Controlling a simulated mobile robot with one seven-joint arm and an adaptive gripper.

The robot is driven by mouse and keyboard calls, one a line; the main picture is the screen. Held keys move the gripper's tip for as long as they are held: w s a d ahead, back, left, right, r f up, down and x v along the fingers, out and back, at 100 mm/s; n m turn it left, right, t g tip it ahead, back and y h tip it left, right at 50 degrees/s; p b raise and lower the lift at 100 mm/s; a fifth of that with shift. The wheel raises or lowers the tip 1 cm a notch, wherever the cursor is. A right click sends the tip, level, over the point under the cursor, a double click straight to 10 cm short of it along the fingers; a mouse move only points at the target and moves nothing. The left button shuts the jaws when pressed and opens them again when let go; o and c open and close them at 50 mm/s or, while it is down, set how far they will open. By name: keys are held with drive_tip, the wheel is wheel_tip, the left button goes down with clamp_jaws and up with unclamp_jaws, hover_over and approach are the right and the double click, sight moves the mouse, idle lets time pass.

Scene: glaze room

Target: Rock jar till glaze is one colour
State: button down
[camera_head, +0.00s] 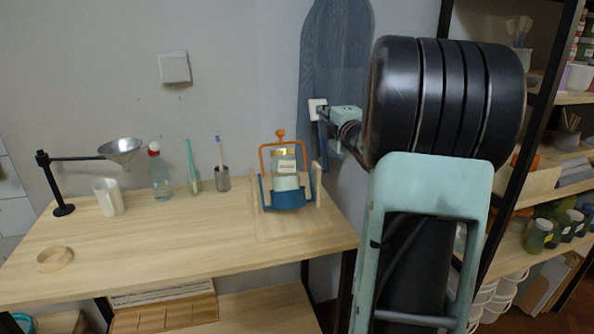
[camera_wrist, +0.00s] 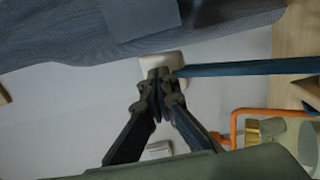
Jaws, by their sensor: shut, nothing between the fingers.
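The jar (camera_head: 286,182) sits upright in a blue cradle (camera_head: 286,200) with an orange frame (camera_head: 264,158) over it, on a wooden stand. It has a pale label, a brass-coloured upper part and a pale greenish lower part; whether its glaze is even I cannot tell. In the wrist view the jar (camera_wrist: 308,145) shows partly at the lower right. A dark blue bar (camera_head: 324,146) with a white block (camera_head: 317,107) at its top rises right of the cradle. My gripper (camera_wrist: 160,82) is shut and empty, its tips before the white block; whether they touch is unclear.
A blue-grey cloth (camera_head: 335,45) hangs behind my gripper. A funnel on a stand (camera_head: 121,150), a white mug (camera_head: 109,197), a bottle (camera_head: 159,175) and brush holders (camera_head: 222,180) stand left on the table (camera_head: 160,245). A wooden ring (camera_head: 55,259) lies in front. Shelves stand at right.

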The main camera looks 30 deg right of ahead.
drive_tip(key=shift+w+d+f+b, duration=0.1)
drive_tip(key=shift+w+f+b, duration=0.5)
drive_tip(key=shift+w+b, duration=0.15)
drive_tip(key=shift+w+r, duration=0.1)
drive_tip(key=shift+w, duration=0.05)
drive_tip(key=shift+s+a+r, duration=0.1)
drive_tip(key=shift+s+r, duration=0.15)
drive_tip(key=shift+s, duration=0.35)
drive_tip(key=shift+s+a+r, duration=0.15)
drive_tip(key=shift+s+r, duration=0.1)
drive_tip(key=shift+s, duration=0.3)
drive_tip(key=shift+s+a+r, duration=0.1)
drive_tip(key=shift+s+r, duration=0.15)
drive_tip(key=shift+s, duration=0.35)
drive_tip(key=v, duration=0.6)
drive_tip(key=shift+d+r, duration=0.1)
drive_tip(key=shift+r, duration=0.3)
drive_tip(key=b+v, duration=0.1)
drive_tip(key=v, duration=0.3)
drive_tip(key=shift+s, duration=0.35)
